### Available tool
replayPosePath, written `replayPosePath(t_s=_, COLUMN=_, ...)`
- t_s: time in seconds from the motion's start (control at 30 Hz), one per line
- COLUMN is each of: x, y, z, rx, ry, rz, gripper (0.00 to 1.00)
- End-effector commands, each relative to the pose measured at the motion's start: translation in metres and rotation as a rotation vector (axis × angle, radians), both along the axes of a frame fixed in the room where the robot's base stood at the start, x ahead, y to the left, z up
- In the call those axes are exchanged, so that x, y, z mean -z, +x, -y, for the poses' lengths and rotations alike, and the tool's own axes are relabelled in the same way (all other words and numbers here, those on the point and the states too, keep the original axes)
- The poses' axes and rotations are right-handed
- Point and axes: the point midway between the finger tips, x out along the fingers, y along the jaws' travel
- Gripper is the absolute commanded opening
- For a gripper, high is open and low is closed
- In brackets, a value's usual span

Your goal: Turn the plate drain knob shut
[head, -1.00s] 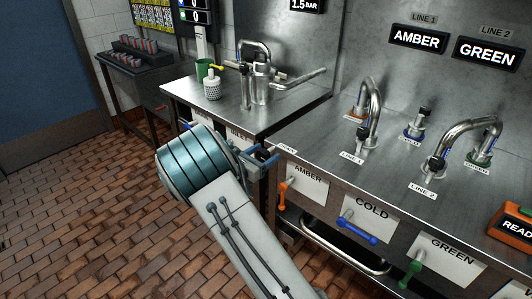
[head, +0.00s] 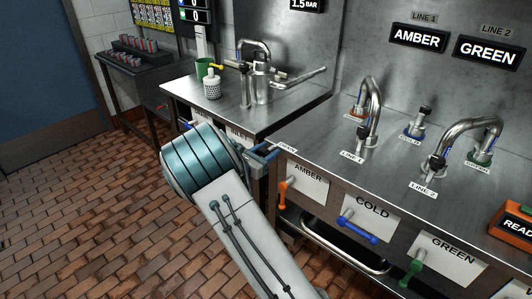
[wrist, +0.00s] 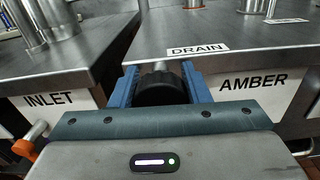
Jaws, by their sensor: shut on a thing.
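The drain knob (wrist: 160,88) is black and round, on a short metal stem under the edge of the steel counter, just below the DRAIN label (wrist: 197,49). My gripper (wrist: 160,91) is shut on it, with one blue finger on each side of the knob in the wrist view. In the head view my gripper (head: 262,154) is at the front edge of the counter, left of the AMBER panel (head: 308,174). The knob is hidden there behind my gripper and wrist. How far the knob is turned cannot be told.
An orange handle (head: 283,192), a blue handle (head: 357,229) and a green handle (head: 410,272) stick out from the counter front to the right. A metal rail (head: 345,249) runs below them. The INLET panel (wrist: 48,100) is to the left. The brick floor is clear.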

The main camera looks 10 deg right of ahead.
Motion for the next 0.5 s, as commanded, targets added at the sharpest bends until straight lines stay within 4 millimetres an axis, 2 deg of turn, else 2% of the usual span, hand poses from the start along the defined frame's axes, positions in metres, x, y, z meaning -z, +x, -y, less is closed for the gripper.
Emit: replayPosePath(t_s=0.5, x=0.0080, y=-0.0024, z=0.0018, rx=0.003, ry=0.229, rz=0.312, gripper=0.20)
